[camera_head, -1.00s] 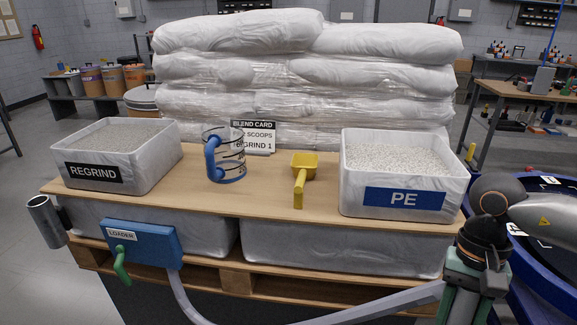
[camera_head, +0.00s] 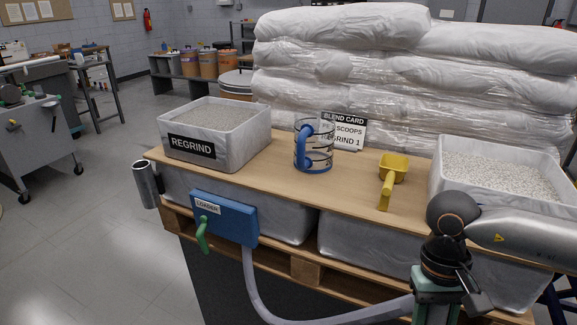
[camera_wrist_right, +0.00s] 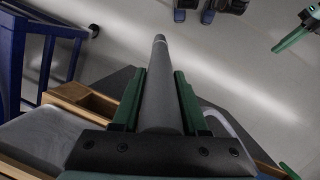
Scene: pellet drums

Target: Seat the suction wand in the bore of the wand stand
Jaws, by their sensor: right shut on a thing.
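The suction wand (camera_wrist_right: 160,85) is a grey tube lying between the green fingers of my right gripper (camera_wrist_right: 157,100), which is shut on it. In the head view, my right gripper (camera_head: 437,300) is at the lower right, in front of the pallet; the wand is mostly hidden there. The wand stand (camera_head: 146,184) is an open-topped metal tube at the pallet's left front corner, slightly tilted in view and well apart from the gripper. Its bore looks dark and empty. A green-fingered part, probably my left gripper (camera_wrist_right: 296,38), shows at the right wrist view's edge; its opening is unclear.
A grey hose (camera_head: 290,312) runs from the blue loader box (camera_head: 225,218) to my right gripper. The board (camera_head: 275,170) carries the REGRIND bin (camera_head: 225,152), a clear jug (camera_head: 314,158), a yellow scoop (camera_head: 392,172) and the PE bin (camera_head: 540,200). Floor left of the pallet is clear.

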